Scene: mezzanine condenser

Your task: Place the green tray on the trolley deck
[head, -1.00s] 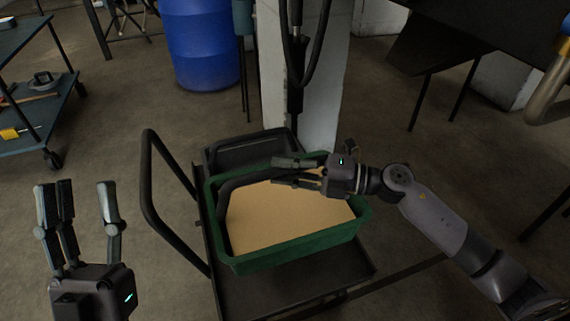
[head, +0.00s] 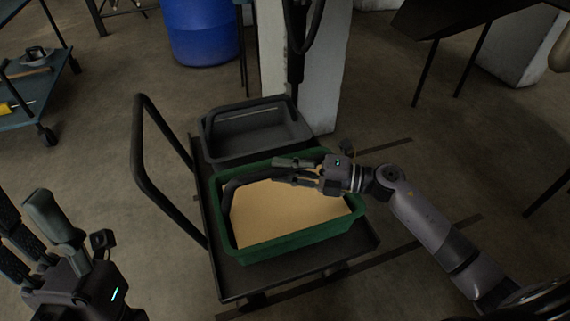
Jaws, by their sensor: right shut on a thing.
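The green tray (head: 287,248) has a tan bottom or filling and a dark handle arching inside it. It sits at or just over the front part of the dark trolley deck (head: 352,246); I cannot tell whether it touches fully. My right gripper (head: 285,171) reaches in from the right over the tray's far side and is shut on the tray, apparently by its handle; the fingers hide the grip. My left gripper (head: 55,245) is at the lower left, fingers apart, empty, clear of the trolley.
A dark grey tray (head: 250,143) with a handle stands on the far part of the deck. The trolley's push bar (head: 142,155) rises on the left. A pale pillar (head: 318,75) stands behind. A blue barrel (head: 200,30) and a tool cart (head: 30,105) are farther back.

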